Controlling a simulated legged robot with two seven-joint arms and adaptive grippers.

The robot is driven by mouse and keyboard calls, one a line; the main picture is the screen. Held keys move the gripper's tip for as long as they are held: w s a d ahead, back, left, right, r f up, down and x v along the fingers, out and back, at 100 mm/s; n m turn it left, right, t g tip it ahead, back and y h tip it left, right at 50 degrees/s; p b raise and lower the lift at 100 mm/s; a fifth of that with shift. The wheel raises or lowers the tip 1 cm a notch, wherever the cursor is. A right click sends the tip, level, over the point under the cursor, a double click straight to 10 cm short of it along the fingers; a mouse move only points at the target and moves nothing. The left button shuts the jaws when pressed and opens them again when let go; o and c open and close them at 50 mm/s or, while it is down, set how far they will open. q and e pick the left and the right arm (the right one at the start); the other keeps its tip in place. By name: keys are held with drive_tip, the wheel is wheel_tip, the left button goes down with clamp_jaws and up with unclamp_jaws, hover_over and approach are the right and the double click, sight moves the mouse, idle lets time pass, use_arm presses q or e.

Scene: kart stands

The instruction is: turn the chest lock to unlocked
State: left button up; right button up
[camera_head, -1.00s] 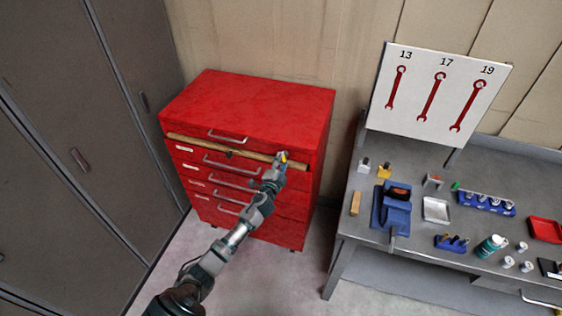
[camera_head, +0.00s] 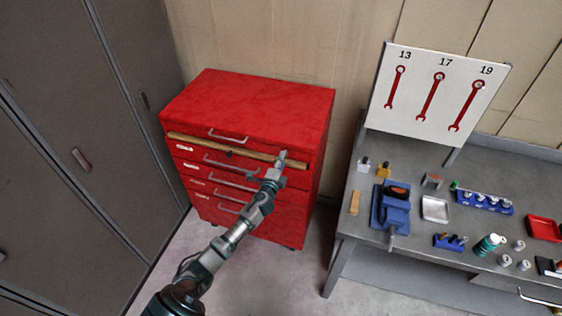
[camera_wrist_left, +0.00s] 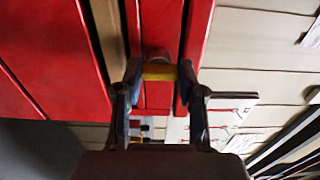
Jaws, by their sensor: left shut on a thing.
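The red tool chest (camera_head: 255,105) stands against the wall, its several drawers facing me. My left gripper (camera_head: 281,160) is at the chest's upper right front corner, by the right end of the wooden strip. In the left wrist view, my left gripper (camera_wrist_left: 160,85) is shut on a small yellow piece (camera_wrist_left: 159,72), which appears to be the chest lock's key or knob, against the red front. In the head view the gripper hides the lock, so its turn position cannot be told. My right gripper is not in view.
A wooden strip (camera_head: 210,145) runs across the chest front. A workbench (camera_head: 400,257) with a blue vise (camera_head: 391,208), small parts and a wrench board (camera_head: 437,92) stands to the right. Grey lockers (camera_head: 75,130) stand at left.

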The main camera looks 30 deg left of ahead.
use_arm(q)
drive_tip(key=shift+d+f, duration=0.15)
drive_tip(key=shift+f, duration=0.1)
drive_tip(key=o, duration=0.9)
drive_tip(key=shift+o, duration=1.2)
drive_tip(key=shift+w, duration=0.1)
drive_tip(key=shift+r, duration=0.1)
drive_tip(key=v, duration=1.2)
